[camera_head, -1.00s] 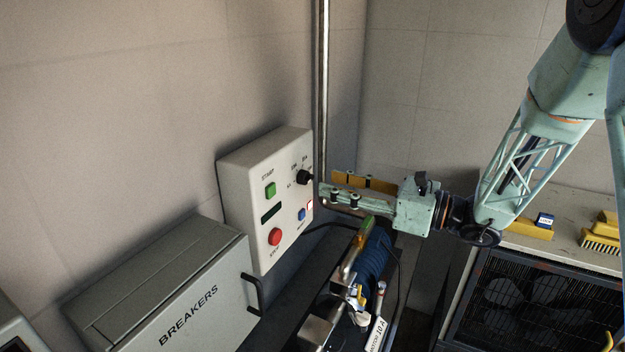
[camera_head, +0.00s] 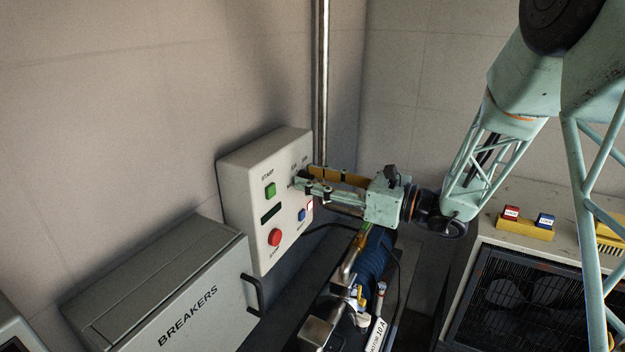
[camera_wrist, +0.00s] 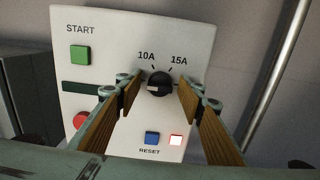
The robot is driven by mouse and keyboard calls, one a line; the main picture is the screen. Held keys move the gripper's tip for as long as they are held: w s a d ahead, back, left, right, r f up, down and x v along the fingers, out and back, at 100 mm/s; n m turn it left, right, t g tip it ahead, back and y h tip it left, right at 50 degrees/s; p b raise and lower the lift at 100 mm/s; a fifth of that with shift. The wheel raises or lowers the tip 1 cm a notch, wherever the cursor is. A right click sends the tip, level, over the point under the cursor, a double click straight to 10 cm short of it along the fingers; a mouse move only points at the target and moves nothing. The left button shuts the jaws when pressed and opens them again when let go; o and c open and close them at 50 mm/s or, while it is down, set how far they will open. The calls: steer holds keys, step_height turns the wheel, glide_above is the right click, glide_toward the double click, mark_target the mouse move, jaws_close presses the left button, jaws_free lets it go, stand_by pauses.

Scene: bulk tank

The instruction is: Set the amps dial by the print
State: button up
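The amps dial (camera_wrist: 160,84) is a black round knob on the light control box (camera_head: 235,190). In the wrist view its pale mark sits at the lower left of the knob. The marks 10A and 15A are printed above it; my left finger may hide others. My gripper (camera_head: 304,179) is open at the panel, one finger on each side of the dial, with gaps on both sides. In the head view the fingers hide the dial. A white tag (camera_head: 376,335) on the machine below carries small print that seems to include "10", too small to read surely.
The box also has a green START button (camera_wrist: 80,57), a dark display (camera_wrist: 88,88), a red button (camera_wrist: 81,121), a blue RESET button (camera_wrist: 152,137) and a lit lamp (camera_wrist: 176,140). A grey BREAKERS box (camera_head: 165,290) stands left; a metal pipe (camera_head: 321,80) rises behind.

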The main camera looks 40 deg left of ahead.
steer(key=c, duration=0.9)
steer(key=shift+o, duration=0.2)
steer(key=shift+r+m+p, duration=0.1)
steer(key=shift+m+p, duration=0.3)
steer(key=shift+p, duration=0.2)
steer(key=shift+m+p, duration=0.8)
steer(key=shift+p, duration=0.15)
steer(key=m+p, duration=0.3)
steer(key=p, duration=0.1)
steer(key=shift+w+m, duration=0.1)
steer(key=shift+m, duration=0.3)
steer(key=m+p, duration=0.3)
steer(key=p, duration=0.1)
steer(key=shift+m, duration=0.4)
steer(key=shift+m+p, duration=0.8)
steer(key=shift+p, duration=0.1)
steer(key=shift+f, duration=0.2)
